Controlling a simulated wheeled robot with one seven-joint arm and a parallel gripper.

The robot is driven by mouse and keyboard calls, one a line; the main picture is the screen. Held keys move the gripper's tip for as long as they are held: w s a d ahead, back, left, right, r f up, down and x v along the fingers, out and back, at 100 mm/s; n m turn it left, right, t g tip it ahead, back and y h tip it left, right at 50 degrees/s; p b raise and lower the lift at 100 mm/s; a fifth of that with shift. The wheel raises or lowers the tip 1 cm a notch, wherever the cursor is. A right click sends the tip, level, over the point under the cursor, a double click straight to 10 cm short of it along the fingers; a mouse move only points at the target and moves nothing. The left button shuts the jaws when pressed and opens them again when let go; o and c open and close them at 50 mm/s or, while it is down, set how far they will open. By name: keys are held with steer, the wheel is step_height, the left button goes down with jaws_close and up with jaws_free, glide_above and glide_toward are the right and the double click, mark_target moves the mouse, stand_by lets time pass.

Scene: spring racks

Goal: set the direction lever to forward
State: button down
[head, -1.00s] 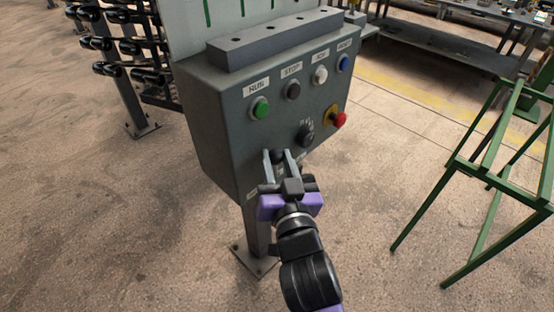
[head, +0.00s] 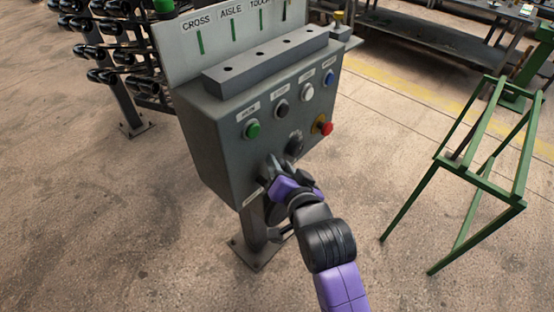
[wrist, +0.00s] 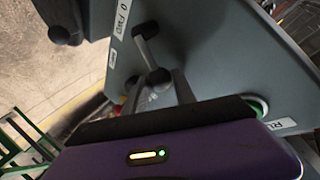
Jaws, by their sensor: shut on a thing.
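The grey control box (head: 212,140) stands on a post in the head view. My gripper (head: 270,170) is at the lower part of its front face and hides the lever there. In the wrist view, the direction lever (wrist: 150,52) runs from a dark hub to a dark round knob. The knob lies between the fingertips of my gripper (wrist: 158,84), which is shut on the lever. Which marked position the lever points to is not clear.
Green (head: 252,129), black (head: 282,107), white (head: 307,91) and blue (head: 328,77) buttons line the box above my gripper. A black selector (head: 294,145) and a red emergency button (head: 322,125) are close by. A green frame (head: 470,180) stands right, with clear floor between.

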steer(key=shift+w+d+f+g, duration=0.1)
steer(key=shift+f+g, duration=0.05)
steer(key=shift+g, duration=0.15)
steer(key=shift+m, duration=0.3)
steer(key=c, duration=1.3)
jaws_free()
steer(key=v, duration=0.7)
steer(key=shift+s+d+b, duration=0.25)
steer(key=shift+s+b, duration=0.05)
steer(key=shift+b, duration=0.05)
